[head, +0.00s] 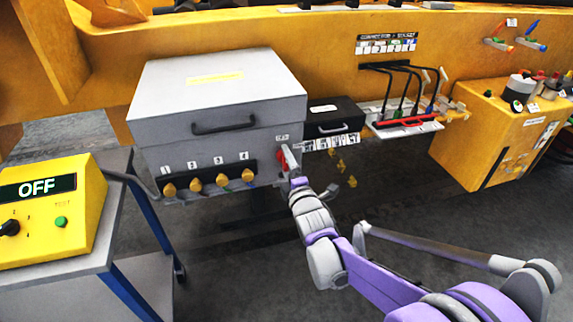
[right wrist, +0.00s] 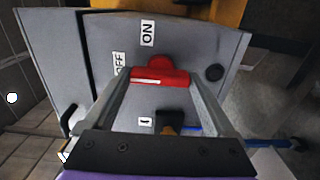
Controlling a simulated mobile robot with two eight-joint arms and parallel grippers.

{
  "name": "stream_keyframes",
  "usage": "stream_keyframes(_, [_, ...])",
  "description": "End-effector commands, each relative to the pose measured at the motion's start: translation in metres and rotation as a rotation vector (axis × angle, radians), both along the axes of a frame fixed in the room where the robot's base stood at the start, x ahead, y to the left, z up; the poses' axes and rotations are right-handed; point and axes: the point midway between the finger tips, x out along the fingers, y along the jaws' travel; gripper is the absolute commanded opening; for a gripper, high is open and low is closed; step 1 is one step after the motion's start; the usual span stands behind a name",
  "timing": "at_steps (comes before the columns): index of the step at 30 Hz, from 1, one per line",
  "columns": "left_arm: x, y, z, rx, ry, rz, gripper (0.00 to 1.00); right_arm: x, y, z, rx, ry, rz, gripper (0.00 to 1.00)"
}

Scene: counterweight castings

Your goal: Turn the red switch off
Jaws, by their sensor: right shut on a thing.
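The red switch (head: 282,158) sits on the front of the grey lidded box (head: 217,113), near its right end. In the right wrist view the red switch (right wrist: 160,76) lies crosswise between my fingers, touched at both sides. An OFF label (right wrist: 118,66) is by its left end and an ON label (right wrist: 147,33) is above it. Which label the switch is set to is hard to tell. My right gripper (head: 290,160) is shut on the switch; it also fills the lower right wrist view (right wrist: 160,88). My left gripper is out of view.
Yellow-capped connectors (head: 208,183) line the box front left of the switch. A yellow unit (head: 50,212) displaying OFF sits on a cart at left. Floor at lower middle is clear.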

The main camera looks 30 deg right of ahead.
Motion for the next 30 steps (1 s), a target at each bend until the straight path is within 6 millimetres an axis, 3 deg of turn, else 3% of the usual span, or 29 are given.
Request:
stream_keyframes(13, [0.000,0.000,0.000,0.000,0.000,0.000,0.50,0.000,0.000,-0.001,-0.015,0.005,0.000,0.34])
stream_keyframes(14, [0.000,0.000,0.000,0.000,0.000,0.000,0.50,0.000,0.000,-0.001,-0.015,0.005,0.000,0.92])
stream_keyframes(15, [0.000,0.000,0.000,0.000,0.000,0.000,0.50,0.000,0.000,-0.001,-0.015,0.006,0.000,0.99])
stream_keyframes(24, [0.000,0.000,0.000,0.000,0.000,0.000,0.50,-0.003,0.001,0.000,-0.012,0.004,0.000,1.00])
stream_keyframes(30, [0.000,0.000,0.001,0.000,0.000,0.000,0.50,-0.030,0.007,0.000,-0.013,0.003,0.000,1.00])
